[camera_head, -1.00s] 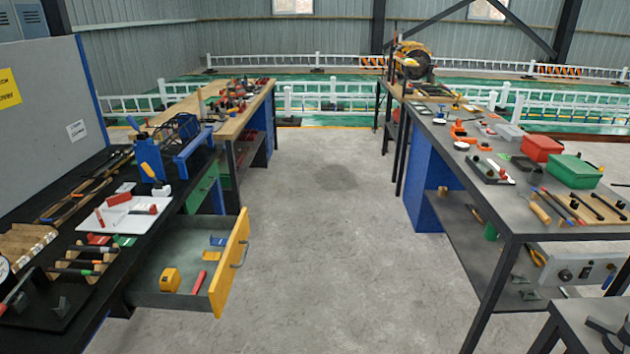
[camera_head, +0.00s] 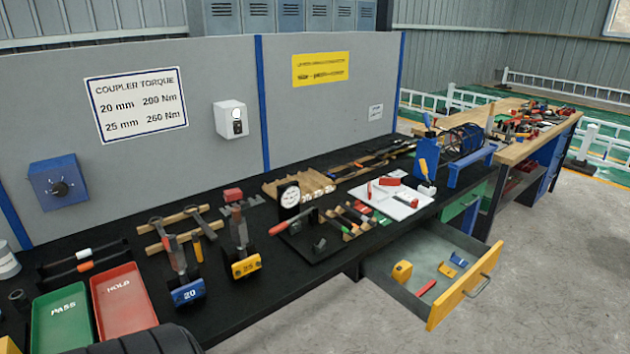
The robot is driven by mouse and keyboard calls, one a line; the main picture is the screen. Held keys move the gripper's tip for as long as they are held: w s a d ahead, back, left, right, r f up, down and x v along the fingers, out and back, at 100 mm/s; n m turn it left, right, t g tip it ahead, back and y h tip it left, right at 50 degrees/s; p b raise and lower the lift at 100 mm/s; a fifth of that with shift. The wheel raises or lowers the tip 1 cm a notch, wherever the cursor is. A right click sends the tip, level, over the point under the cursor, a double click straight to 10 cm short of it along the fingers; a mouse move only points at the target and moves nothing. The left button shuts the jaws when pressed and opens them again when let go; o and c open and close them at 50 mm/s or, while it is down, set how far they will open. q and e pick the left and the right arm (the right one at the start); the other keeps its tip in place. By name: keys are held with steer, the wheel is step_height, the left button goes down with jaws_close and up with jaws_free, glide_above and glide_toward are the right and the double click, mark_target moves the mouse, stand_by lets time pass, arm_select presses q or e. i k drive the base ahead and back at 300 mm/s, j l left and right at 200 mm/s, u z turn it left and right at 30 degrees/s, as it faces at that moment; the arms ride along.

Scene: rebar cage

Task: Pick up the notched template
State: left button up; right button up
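I cannot make out for certain which thing is the notched template. A light wooden piece with several slots (camera_head: 300,184) lies on the black workbench (camera_head: 262,285), behind a round dial gauge (camera_head: 290,197). The open drawer (camera_head: 455,304) at the right holds a yellow object (camera_head: 402,271), a red bar (camera_head: 426,288) and a small blue object (camera_head: 459,260). A white tray (camera_head: 408,208) with red pieces stands on the bench above the drawer. Neither of my grippers is in view.
Green PASS (camera_head: 62,322) and red HOLD (camera_head: 122,303) trays are at the front left. Torque tools with blue "20" (camera_head: 187,292) and yellow "25" (camera_head: 245,266) blocks stand beside them. A grey panel (camera_head: 190,60) backs the bench. Floor at the right is clear.

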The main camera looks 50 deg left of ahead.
mark_target(243, 206)
steer(key=u, duration=2.05)
